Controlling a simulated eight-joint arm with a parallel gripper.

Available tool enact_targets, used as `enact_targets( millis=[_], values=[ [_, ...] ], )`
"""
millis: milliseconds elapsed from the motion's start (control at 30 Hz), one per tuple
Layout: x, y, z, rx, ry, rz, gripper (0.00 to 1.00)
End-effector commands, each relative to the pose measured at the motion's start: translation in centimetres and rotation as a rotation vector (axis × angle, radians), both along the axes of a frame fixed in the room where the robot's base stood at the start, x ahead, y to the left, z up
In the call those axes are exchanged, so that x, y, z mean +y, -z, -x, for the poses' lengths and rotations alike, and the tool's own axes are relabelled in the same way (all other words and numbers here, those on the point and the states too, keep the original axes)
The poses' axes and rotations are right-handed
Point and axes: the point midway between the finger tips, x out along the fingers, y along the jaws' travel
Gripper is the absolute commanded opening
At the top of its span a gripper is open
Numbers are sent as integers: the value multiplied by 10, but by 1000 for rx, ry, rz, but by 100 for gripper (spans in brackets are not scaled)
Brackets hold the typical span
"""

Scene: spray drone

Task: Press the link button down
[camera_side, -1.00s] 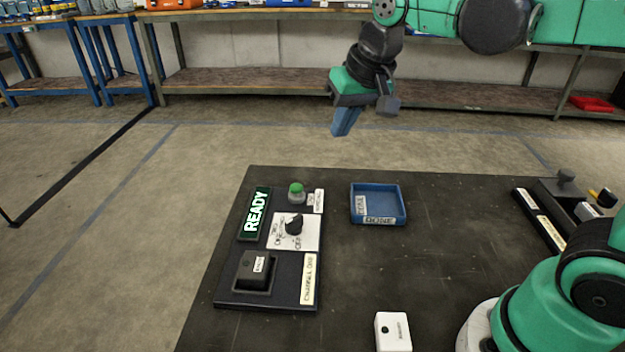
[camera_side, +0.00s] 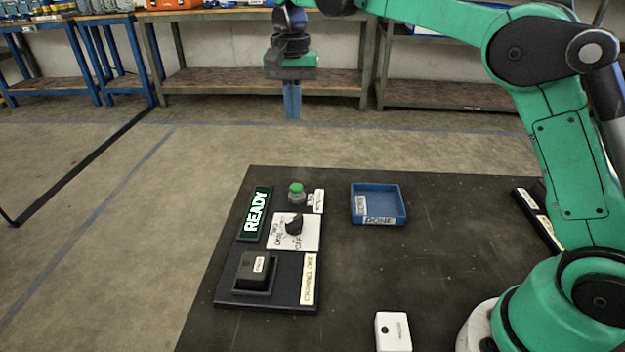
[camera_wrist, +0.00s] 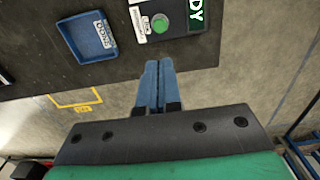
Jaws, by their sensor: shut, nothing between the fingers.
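The link button (camera_side: 297,189) is a round green button at the far end of the dark control panel (camera_side: 228,297), with white labels beside it. In the wrist view the green button (camera_wrist: 160,23) shows near the top, beside a white tag reading "Link". My gripper (camera_side: 292,114) hangs in the air beyond the panel's far end, well above button height in the picture, with its blue fingers pointing down. In the wrist view the fingers (camera_wrist: 155,66) are together and empty, apart from the button.
A lit green READY sign (camera_side: 255,213), a black knob (camera_side: 294,225) and a black box-shaped switch (camera_side: 256,268) share the panel. A blue tray (camera_side: 403,207) lies to the right. A white box (camera_side: 393,332) stands at the front. The table between is clear.

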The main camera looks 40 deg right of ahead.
Motion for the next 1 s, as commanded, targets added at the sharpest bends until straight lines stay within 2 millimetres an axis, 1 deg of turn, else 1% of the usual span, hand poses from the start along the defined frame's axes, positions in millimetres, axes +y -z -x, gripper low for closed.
enact_targets(
  millis=[200,267,367,467,800,900,1000],
  values=[
    [0,1,0,-1,-1,0,0],
    [0,4,0,-1,-2,0,0],
    [0,14,0,-1,-2,0,0],
    [0,30,0,-1,-2,0,0],
    [0,101,0,-1,-2,0,0],
    [0,117,0,-2,-2,-1,0],
    [0,129,0,-2,-3,-1,0]
  ],
)
